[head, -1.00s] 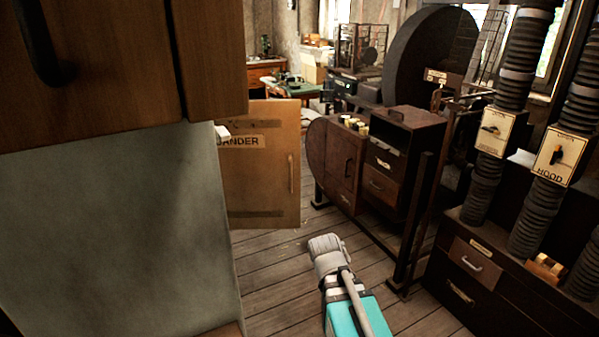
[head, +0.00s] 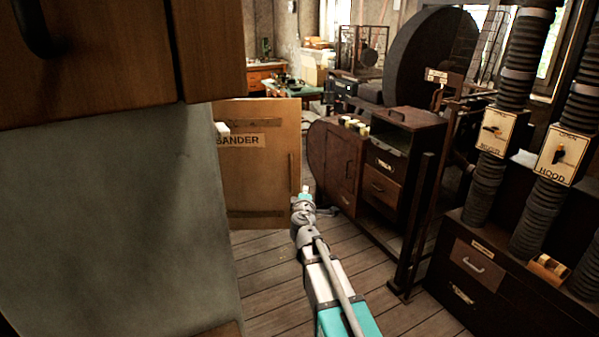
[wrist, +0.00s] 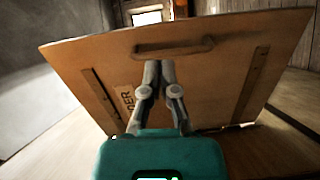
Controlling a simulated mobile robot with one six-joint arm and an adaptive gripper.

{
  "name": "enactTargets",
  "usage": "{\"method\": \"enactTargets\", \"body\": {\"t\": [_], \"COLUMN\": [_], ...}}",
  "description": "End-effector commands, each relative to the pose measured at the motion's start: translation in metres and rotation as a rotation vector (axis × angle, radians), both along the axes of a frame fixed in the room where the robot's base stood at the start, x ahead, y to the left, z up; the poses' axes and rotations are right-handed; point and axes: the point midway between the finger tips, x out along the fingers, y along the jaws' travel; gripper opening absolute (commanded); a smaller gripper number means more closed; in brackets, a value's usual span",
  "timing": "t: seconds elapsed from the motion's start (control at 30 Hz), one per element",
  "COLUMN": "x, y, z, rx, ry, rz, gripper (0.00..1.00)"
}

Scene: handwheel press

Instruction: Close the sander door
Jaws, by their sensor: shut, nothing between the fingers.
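The sander door (head: 262,185) is a tan wooden panel with a SANDER label (head: 240,141) and an upright handle (head: 291,172) near its right edge. It stands open, out to the right of the large grey panel. In the wrist view the door (wrist: 205,82) fills the middle, with its handle (wrist: 175,47) across the top. My gripper (wrist: 159,66) is shut and empty, its fingertips in front of the door just below the handle in that picture. I cannot tell whether they touch it. In the head view my gripper (head: 305,189) is small, beside the door's lower right.
The grey panel (head: 110,220) and a wooden cabinet (head: 90,60) fill the left side. A dark machine cabinet with drawers (head: 380,187) stands right of the door. Ribbed hoses (head: 475,180) and a drawer unit (head: 475,270) are far right. Wooden floor (head: 270,280) lies clear between.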

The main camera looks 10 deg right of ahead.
Motion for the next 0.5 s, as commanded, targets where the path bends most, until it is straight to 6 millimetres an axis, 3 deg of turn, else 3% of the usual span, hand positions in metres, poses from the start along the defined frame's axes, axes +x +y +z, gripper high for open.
{"method": "enactTargets", "body": {"t": [0.2,0.5], "x": [0.01,0.01], "y": [0.018,0.019], "z": [0.003,0.004], "rx": [-0.091,-0.097], "ry": [-0.011,-0.011], "rz": [0.084,0.088], "gripper": [0.0,0.0]}}
